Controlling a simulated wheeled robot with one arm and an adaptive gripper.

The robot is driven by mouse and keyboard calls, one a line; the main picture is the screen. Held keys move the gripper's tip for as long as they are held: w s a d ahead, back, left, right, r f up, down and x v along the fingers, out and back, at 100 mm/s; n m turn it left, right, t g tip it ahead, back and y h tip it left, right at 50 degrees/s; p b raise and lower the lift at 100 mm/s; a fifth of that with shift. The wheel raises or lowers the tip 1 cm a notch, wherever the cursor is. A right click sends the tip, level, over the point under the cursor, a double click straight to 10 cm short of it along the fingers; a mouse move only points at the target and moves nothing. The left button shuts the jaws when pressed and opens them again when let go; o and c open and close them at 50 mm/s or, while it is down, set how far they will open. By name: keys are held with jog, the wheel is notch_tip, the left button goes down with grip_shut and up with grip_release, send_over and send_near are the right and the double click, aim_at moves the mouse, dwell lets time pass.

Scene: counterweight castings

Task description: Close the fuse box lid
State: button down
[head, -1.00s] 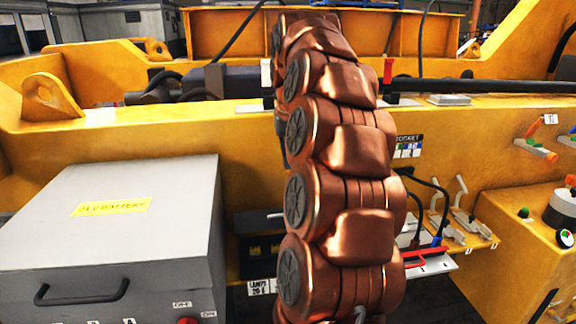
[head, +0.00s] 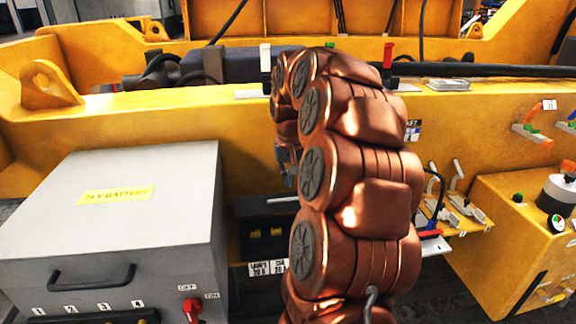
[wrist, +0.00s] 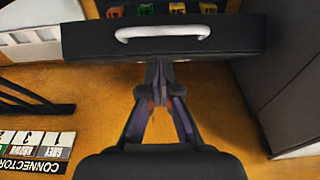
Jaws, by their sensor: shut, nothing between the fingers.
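The black fuse box (head: 246,238) sits low on the yellow machine's side, with yellow fuses showing and its right part hidden by my arm. Its lid (wrist: 90,38) is open: in the wrist view it is a wide dark panel with a pale handle (wrist: 162,32), and coloured fuses (wrist: 146,9) show past its edge. My gripper (wrist: 160,68) is shut and empty, with its fingertips close to the lid's edge. I cannot tell whether they touch. In the head view, the gripper (head: 289,172) is partly hidden by my arm, above the box.
A grey battery box (head: 110,225) with a handle and red switch (head: 191,308) stands left of the fuse box. Levers (head: 457,188) stand on a yellow ledge at right. A connector label (wrist: 32,145) shows in the wrist view. The yellow panel above the fuse box is clear.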

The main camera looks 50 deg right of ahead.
aim_at(290, 199)
jog(key=shift+s+a+f+p, duration=0.2)
jog(key=shift+s+a+f, duration=0.1)
jog(key=shift+f, duration=0.25)
jog(key=shift+s+a+f+p, duration=0.2)
jog(key=shift+s+f, duration=0.1)
jog(key=shift+f, duration=0.2)
jog(key=shift+s+a+f+b, duration=0.15)
jog(key=shift+s+f+b, duration=0.25)
jog(key=shift+b, duration=0.5)
